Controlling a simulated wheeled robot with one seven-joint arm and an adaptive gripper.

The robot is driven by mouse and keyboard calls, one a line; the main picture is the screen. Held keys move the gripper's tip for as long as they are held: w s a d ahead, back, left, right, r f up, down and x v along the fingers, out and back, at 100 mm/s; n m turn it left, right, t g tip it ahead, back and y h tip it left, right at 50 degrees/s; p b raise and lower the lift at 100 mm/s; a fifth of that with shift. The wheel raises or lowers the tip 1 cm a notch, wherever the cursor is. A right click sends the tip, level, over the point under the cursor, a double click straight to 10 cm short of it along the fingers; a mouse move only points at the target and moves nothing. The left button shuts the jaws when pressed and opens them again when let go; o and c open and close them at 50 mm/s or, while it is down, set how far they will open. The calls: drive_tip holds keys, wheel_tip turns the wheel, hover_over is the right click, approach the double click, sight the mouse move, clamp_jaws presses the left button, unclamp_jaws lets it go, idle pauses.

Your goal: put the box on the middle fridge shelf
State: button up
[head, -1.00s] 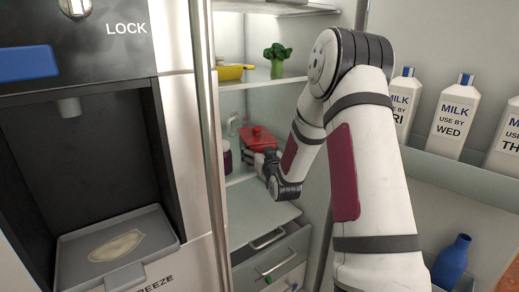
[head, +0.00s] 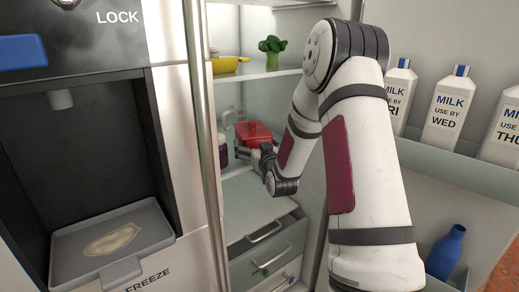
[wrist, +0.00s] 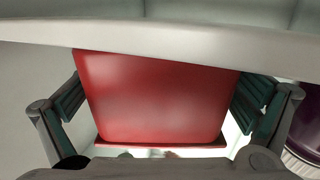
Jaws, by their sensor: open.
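The red box (head: 253,132) is inside the open fridge, in the space below the shelf with the broccoli. It appears level at the middle shelf (head: 238,170), but its underside is hidden, so I cannot tell whether it rests there. My gripper (head: 266,156) is at the box's near side, partly hidden by my arm. In the wrist view the red box (wrist: 155,95) fills the middle between the two fingers of my open gripper (wrist: 158,108). The fingers stand along its left and right sides, with no clear grip on it.
The upper shelf (head: 290,73) holds a yellow pan (head: 228,65) and broccoli (head: 271,52). Drawers (head: 268,255) are below. Milk cartons (head: 450,108) line the door.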

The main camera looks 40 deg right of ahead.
drive_tip(key=v, duration=1.1)
drive_tip(key=shift+s, duration=0.2)
drive_tip(key=shift+r, duration=0.1)
clamp_jaws()
idle(0.4)
drive_tip(key=shift+a, duration=0.1)
idle(0.7)
